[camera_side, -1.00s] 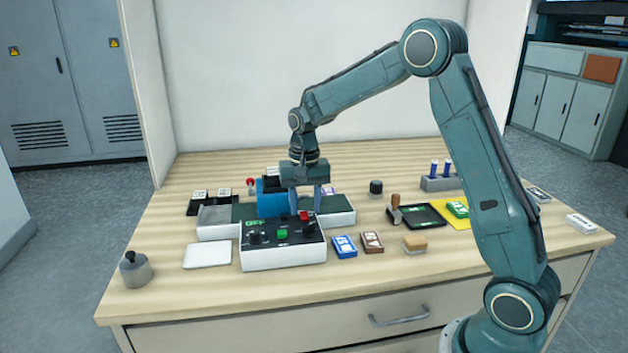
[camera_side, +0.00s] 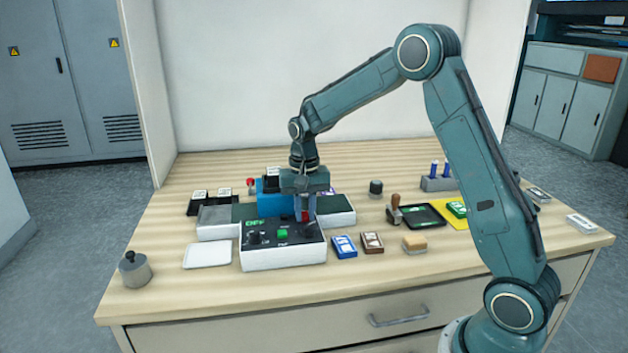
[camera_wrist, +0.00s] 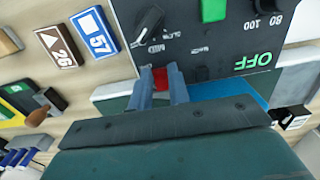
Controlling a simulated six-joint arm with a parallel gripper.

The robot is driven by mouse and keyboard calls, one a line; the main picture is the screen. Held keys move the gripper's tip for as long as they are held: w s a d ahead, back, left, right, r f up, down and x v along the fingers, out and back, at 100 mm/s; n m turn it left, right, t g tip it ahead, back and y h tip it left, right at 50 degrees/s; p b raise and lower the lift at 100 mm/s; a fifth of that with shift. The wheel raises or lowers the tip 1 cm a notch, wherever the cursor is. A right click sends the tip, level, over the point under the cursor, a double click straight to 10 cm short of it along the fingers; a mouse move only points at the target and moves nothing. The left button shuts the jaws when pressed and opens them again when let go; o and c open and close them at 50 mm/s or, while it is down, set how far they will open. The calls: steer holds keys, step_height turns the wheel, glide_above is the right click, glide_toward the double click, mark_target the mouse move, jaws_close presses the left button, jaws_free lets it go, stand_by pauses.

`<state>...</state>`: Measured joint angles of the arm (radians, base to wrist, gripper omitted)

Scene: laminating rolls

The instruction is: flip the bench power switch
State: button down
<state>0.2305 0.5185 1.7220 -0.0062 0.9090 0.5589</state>
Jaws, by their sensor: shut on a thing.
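The control box (camera_side: 285,255) is white with a black top panel, near the front left of the bench. Its panel (camera_wrist: 225,40) carries a green OFF display, dark knobs and a green button (camera_side: 282,234). A red switch (camera_side: 305,216) stands at the panel's back right corner. My gripper (camera_side: 305,215) points down over that corner, its fingers shut on the red switch. In the wrist view my gripper (camera_wrist: 162,72) has the red switch (camera_wrist: 161,76) between its two fingertips. The fingers hide part of the switch, so its tilt cannot be told.
Behind the box are a blue block (camera_side: 270,203) and dark-topped units. A blue card box (camera_side: 344,247) and a brown one (camera_side: 372,242) lie just right. A white tray (camera_side: 208,254) lies left. The bench front is clear.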

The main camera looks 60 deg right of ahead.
steer(key=shift+w+d+r+g+y, duration=0.1)
steer(key=shift+w+d+g+y, duration=0.05)
steer(key=shift+g+y, duration=0.35)
steer(key=shift+w+d+g+y, duration=0.1)
steer(key=shift+w+g+y, duration=0.05)
steer(key=shift+g+y, duration=0.35)
steer(key=c, duration=1.3)
jaws_free()
steer(key=shift+v, duration=3.7)
